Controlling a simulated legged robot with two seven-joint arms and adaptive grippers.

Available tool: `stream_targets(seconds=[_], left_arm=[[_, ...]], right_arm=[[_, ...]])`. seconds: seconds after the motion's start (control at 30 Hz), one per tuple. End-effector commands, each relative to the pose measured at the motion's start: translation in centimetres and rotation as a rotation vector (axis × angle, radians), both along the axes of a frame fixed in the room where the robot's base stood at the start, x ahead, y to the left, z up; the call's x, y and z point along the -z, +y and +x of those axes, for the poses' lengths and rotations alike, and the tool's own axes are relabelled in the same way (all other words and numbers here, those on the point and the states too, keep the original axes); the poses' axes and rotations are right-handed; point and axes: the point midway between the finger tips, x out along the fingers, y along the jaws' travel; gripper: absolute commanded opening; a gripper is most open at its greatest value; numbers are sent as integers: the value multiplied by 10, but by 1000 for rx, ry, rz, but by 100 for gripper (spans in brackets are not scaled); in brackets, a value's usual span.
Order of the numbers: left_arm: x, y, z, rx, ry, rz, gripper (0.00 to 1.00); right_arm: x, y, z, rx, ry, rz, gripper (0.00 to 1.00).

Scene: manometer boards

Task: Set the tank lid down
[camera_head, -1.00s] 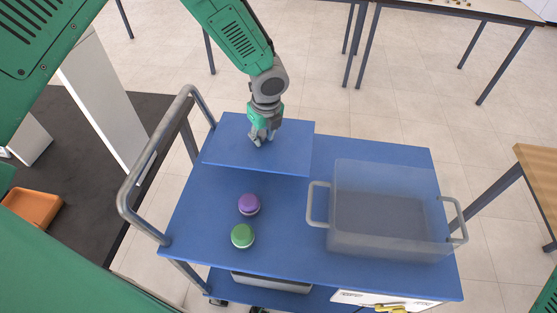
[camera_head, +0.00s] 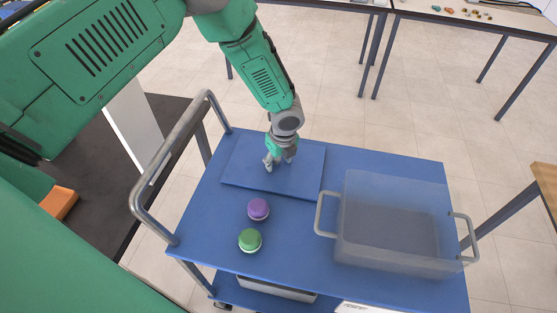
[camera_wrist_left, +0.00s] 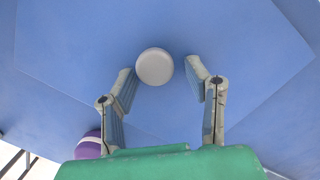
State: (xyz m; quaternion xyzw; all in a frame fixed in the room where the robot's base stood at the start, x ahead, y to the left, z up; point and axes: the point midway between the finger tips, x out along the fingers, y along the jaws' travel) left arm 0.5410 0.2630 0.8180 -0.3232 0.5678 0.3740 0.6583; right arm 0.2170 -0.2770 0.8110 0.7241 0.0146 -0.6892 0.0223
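The tank lid is a flat blue panel (camera_head: 240,172) lying on the cart's blue top, towards its back left, left of the tank. Its round grey knob (camera_wrist_left: 155,67) shows in the left wrist view. My left gripper (camera_head: 279,164) is over the lid; in the wrist view its two fingers (camera_wrist_left: 160,80) are spread on both sides of the knob, with gaps between them and it. The translucent tank (camera_head: 395,235) stands open on the right of the cart, with a handle at each end. My right gripper is not in view.
A purple round object (camera_head: 258,208) and a green one (camera_head: 250,240) sit on the cart top (camera_head: 300,245) in front of the lid. The cart's grey rail (camera_head: 150,190) rises at the left. Tables stand behind and at the right.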

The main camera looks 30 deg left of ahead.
Motion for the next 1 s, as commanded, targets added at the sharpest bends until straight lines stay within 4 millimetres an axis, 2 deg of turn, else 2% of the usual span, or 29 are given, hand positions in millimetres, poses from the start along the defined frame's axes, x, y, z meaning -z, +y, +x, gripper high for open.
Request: stream_targets(seconds=[0.17, 0.27, 0.7, 0.83, 1.0], left_arm=[[-2, 0, 1, 0, -1, -2, 43], [-10, 1, 1, -1, -3, -3, 43], [-95, -10, -6, 0, -3, -3, 43], [-111, -13, -8, 0, -2, -2, 43], [-119, -13, -9, -1, 0, -1, 43]], right_arm=[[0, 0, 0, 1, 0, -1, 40], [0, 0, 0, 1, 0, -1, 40], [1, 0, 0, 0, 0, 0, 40], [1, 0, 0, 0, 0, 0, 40], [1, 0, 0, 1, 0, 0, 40]])
